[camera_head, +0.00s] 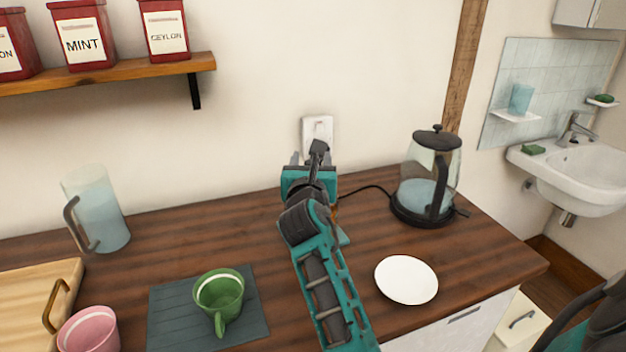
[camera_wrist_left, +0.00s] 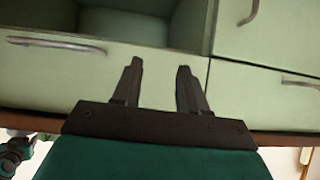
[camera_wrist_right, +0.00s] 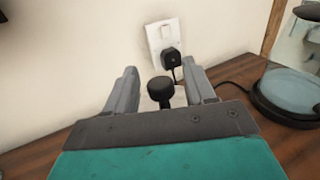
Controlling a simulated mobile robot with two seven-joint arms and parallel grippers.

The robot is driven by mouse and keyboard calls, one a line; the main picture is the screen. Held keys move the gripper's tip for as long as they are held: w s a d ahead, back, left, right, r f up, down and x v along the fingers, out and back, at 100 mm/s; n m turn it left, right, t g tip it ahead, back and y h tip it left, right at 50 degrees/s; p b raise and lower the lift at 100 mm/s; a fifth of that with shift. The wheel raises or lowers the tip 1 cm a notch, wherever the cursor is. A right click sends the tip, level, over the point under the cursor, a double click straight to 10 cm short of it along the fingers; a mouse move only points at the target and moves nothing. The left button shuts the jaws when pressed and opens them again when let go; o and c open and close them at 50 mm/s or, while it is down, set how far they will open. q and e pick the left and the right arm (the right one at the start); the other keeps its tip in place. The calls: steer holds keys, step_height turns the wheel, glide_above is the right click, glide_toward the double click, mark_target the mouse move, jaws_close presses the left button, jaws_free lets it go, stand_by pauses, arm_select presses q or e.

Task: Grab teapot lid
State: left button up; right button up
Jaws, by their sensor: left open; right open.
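No teapot or teapot lid shows clearly in the head view; my right arm covers part of the counter. In the right wrist view, a black round knob (camera_wrist_right: 160,90) on a short stem stands between the open fingers of my right gripper (camera_wrist_right: 161,88). I cannot tell whether it belongs to a teapot lid, as what is below it is hidden. In the head view, my right gripper (camera_head: 308,165) is over the back of the counter, by the wall socket. My left gripper (camera_wrist_left: 158,85) is open and empty before pale green drawers.
A glass kettle (camera_head: 430,180) stands right of my right gripper, its cord running to the wall socket (camera_head: 317,127). A white plate (camera_head: 406,279), green cup (camera_head: 219,295), pink cup (camera_head: 88,330) and glass jug (camera_head: 95,210) stand on the counter. Tins sit on a shelf (camera_head: 110,75).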

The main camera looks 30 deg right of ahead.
steer(key=shift+c, duration=0.5)
jaws_close()
